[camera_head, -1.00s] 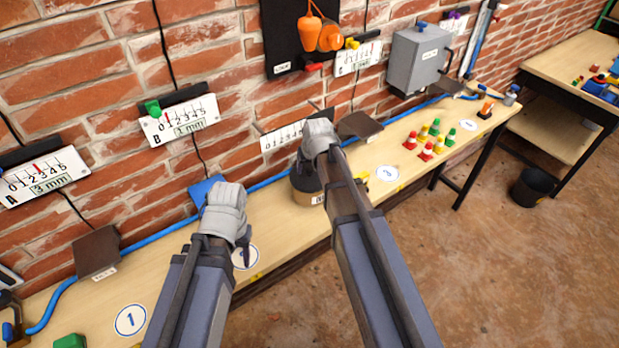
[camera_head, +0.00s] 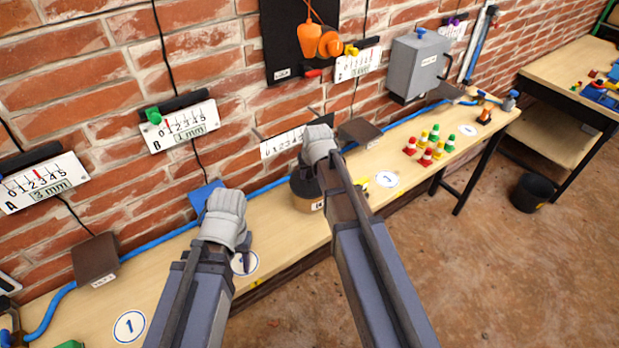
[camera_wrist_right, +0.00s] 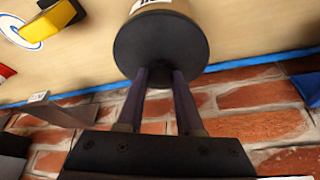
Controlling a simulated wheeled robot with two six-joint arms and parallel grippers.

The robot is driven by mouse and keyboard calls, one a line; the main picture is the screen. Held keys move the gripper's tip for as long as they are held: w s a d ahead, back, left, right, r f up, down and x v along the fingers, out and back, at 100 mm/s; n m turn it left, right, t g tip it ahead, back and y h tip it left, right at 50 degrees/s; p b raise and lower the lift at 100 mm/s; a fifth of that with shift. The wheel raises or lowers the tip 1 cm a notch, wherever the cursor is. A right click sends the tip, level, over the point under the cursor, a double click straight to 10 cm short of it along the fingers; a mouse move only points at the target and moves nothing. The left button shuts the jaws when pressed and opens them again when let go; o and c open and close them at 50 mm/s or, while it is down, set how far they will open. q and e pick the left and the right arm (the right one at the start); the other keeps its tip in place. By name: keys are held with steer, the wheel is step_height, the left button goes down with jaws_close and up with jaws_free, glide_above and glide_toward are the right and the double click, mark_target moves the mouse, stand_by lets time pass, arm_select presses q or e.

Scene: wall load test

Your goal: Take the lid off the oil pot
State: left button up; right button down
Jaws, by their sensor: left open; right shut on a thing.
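The oil pot (camera_head: 309,205), a tan round pot with a white label, stands on the bench by the wall. Its dark round lid (camera_head: 299,187) sits on top, partly behind my right gripper. My right gripper (camera_head: 314,172) is above the pot, shut on the lid's handle. In the right wrist view, the fingers (camera_wrist_right: 161,76) close at the middle of the black lid (camera_wrist_right: 160,45), with the tan pot (camera_wrist_right: 150,5) just past it. The handle is hidden, and I see no clear gap between lid and pot. My left gripper (camera_head: 240,240) is open and empty over the bench, left of the pot.
Numbered white discs (camera_head: 129,326) and dark box-like stands (camera_head: 95,259) line the bench, with a blue hose (camera_head: 160,241) along the wall. A blue block (camera_head: 205,192) is behind my left gripper. Small coloured cones (camera_head: 425,150) stand to the right. Wall gauges (camera_head: 180,125) hang behind.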

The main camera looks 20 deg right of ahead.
mark_target(310, 176)
arm_select(q)
step_height(310, 176, up, 10)
steer(key=p, duration=1)
arm_select(e)
step_height(310, 176, up, 10)
